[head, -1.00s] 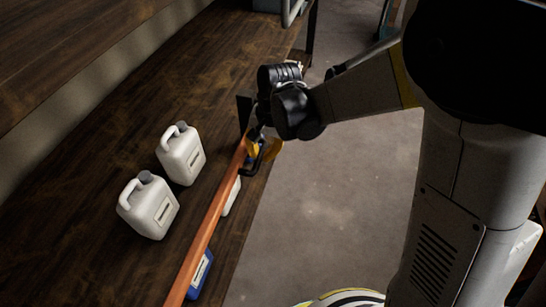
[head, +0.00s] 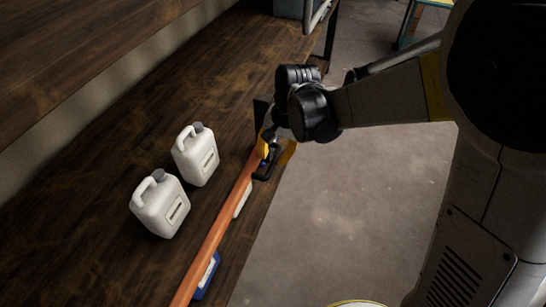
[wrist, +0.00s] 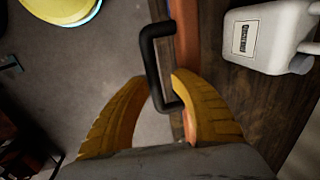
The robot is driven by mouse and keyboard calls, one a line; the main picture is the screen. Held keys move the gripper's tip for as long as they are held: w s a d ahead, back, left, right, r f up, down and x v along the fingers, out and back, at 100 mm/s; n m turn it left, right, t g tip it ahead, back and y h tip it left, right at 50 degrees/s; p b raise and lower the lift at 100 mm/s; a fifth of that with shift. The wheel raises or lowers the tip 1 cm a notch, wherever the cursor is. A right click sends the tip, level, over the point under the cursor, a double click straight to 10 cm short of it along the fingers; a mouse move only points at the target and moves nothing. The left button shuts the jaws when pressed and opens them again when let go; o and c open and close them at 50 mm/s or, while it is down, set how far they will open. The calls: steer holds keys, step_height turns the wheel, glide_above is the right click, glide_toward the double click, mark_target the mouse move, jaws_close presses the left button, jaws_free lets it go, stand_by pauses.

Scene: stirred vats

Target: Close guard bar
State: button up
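The guard bar is a long orange bar (head: 218,229) running along the front of the dark wooden bench in the head view. It also shows at the upper right of centre in the wrist view (wrist: 186,40). A black U-shaped handle (wrist: 147,50) stands out from its side, and also shows in the head view (head: 264,171). My gripper (wrist: 160,78) is at the handle, at the bar's far end, with its yellow fingers apart. The handle's lower end lies between the fingers in the wrist view. The right finger overlaps the bar; I cannot tell whether it touches.
Two white jugs (head: 161,206) (head: 195,155) stand on the bench (head: 95,190) left of the bar. A blue container (head: 206,276) and another white one (head: 243,200) are partly hidden by the bar. The grey floor (head: 345,200) right of the bench is open.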

step_height(320, 180, up, 11)
steer(key=s+d, duration=0.1)
steer(key=d, duration=0.1)
steer(key=shift+d+f, duration=0.1)
steer(key=shift+d, duration=0.05)
steer(key=s+d+r+n+t+h, duration=0.2)
steer(key=s+d+t, duration=0.4)
steer(key=s+d, duration=0.7)
steer(key=d+n, duration=0.1)
steer(key=d, duration=0.3)
steer(key=shift+s+n, duration=0.25)
steer(key=shift+n, duration=0.15)
steer(key=shift+o, duration=0.6)
